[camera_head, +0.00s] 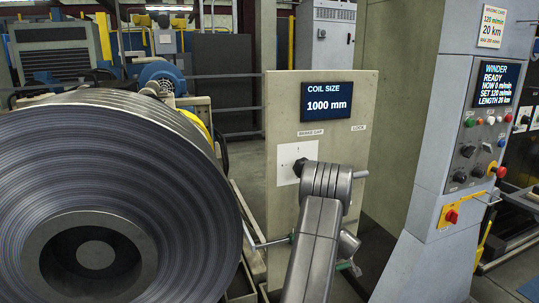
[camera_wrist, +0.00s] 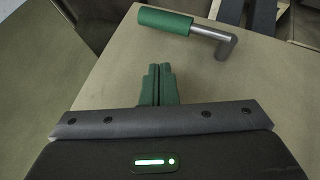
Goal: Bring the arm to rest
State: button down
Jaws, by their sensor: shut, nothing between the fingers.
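My gripper (camera_wrist: 159,72) shows in the wrist view with its two green fingers together and nothing between them. It points over a beige panel face and is apart from the lever. The lever (camera_wrist: 185,27), a metal bar with a green grip, stands out from the panel beyond the fingertips. In the head view my arm (camera_head: 318,235) rises in front of the beige panel (camera_head: 285,110), bent at the top. My arm hides part of the panel, and the gripper is mostly hidden there.
A large steel coil (camera_head: 60,150) fills the left. The panel carries a screen (camera_head: 327,101) reading "COIL SIZE 1000 mm" and labels "BRAKE CAP." and "LOCK". A grey control console (camera_head: 430,190) on the right has buttons and a screen (camera_head: 497,83) reading "WINDER READY".

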jog(key=shift+a+p, duration=0.15)
jog(key=shift+p, duration=0.25)
dwell(0.3)
